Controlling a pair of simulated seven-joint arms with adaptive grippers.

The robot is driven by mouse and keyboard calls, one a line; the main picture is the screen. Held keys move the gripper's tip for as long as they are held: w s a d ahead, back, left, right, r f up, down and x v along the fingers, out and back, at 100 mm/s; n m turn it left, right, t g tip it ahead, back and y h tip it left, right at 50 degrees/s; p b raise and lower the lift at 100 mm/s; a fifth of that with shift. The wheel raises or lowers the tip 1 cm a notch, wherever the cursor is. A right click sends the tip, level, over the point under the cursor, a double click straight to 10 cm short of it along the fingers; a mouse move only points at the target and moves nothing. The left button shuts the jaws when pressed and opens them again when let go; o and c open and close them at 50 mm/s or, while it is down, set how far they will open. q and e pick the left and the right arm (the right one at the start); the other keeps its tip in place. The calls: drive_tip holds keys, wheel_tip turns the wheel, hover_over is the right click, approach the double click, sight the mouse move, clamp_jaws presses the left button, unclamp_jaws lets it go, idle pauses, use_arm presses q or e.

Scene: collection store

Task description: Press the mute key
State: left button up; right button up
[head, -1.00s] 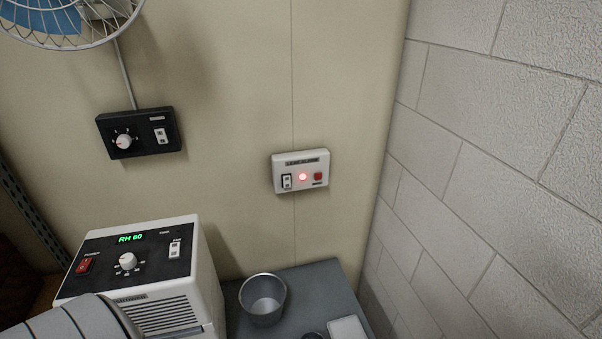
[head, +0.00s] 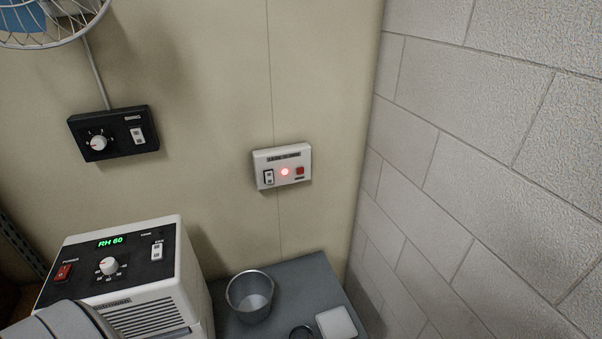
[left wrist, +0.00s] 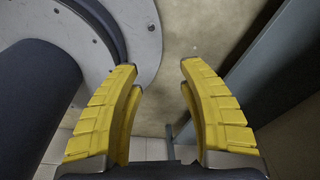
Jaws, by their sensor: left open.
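The leak alarm box (head: 282,166) is a small white panel on the beige wall in the head view. It carries a white rocker switch (head: 268,177) at left, a lit red lamp (head: 285,172) in the middle and a red square key (head: 300,170) at right. The small label under the red key is too small to read. My left gripper (left wrist: 158,75) shows in the left wrist view with its yellow fingers apart and nothing between them. It is not seen near the alarm box. My right gripper is in neither view.
A white dehumidifier (head: 120,275) reading RH 60 stands at lower left. A metal cup (head: 250,297) and a white square item (head: 337,323) are on the grey surface (head: 290,275) below the box. A black control box (head: 113,134) and a fan (head: 50,20) are at upper left. A block wall (head: 480,150) rises at right.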

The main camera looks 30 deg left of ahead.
use_arm(q)
clamp_jaws()
drive_tip(key=c, duration=0.8)
unclamp_jaws()
drive_tip(key=shift+a, duration=0.1)
